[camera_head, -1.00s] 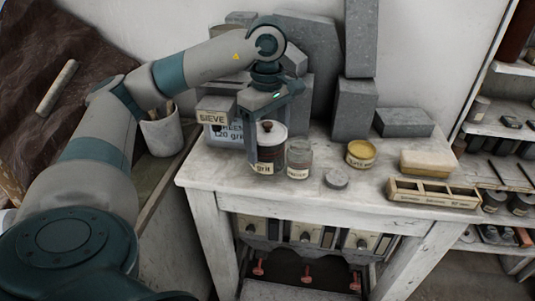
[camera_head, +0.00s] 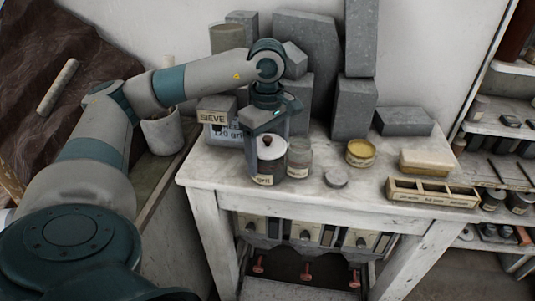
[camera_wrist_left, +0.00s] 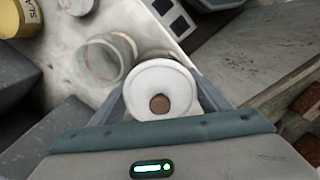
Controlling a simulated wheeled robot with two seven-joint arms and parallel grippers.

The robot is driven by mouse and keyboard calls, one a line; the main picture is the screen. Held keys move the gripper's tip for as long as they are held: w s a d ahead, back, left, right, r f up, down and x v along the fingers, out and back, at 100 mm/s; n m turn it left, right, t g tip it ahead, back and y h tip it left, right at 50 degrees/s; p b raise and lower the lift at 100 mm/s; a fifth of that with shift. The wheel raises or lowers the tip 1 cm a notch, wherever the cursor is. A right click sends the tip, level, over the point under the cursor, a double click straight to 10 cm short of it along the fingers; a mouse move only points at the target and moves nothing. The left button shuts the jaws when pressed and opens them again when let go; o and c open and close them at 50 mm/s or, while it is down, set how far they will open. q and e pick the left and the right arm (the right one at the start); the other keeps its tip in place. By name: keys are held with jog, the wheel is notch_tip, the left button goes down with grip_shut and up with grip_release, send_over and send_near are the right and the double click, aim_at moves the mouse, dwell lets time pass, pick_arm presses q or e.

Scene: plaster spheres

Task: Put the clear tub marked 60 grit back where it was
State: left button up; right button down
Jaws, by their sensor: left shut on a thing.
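My left gripper (camera_head: 268,151) is shut around a round tub (camera_head: 270,170) with a pale lid and a brown knob. Its front label ends in "grit"; I cannot read the number. The tub is upright at the bench's front left, and I cannot tell whether its base touches the top. In the left wrist view, the lid (camera_wrist_left: 152,78) shows between the fingers, with the knob facing the camera. A clear glass jar (camera_head: 300,157) stands close to its right; it also shows in the wrist view (camera_wrist_left: 100,62). My right gripper is not in view.
A container marked 120 grit (camera_head: 224,132) and a SIEVE label (camera_head: 212,117) are behind left. Grey blocks (camera_head: 354,108) line the wall. A round grey disc (camera_head: 336,178), yellow tin (camera_head: 361,154), sponge-like block (camera_head: 428,162) and divided wooden tray (camera_head: 432,193) stand right.

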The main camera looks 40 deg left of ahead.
aim_at(268, 137)
pick_arm(q)
jog(key=o, duration=1.2)
jog(key=shift+c, duration=0.2)
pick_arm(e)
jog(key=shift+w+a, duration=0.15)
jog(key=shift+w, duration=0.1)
pick_arm(q)
jog(key=shift+r, duration=0.1)
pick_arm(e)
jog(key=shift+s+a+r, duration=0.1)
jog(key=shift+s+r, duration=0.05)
pick_arm(q)
jog(key=shift+r, duration=0.2)
notch_tip(268, 137, up, 4)
jog(key=shift+f+b, duration=0.1)
jog(key=shift+b, duration=0.3)
notch_tip(268, 137, up, 4)
jog(key=shift+r, duration=0.1)
jog(key=shift+r+p, duration=0.3)
jog(key=shift+r, duration=1.45)
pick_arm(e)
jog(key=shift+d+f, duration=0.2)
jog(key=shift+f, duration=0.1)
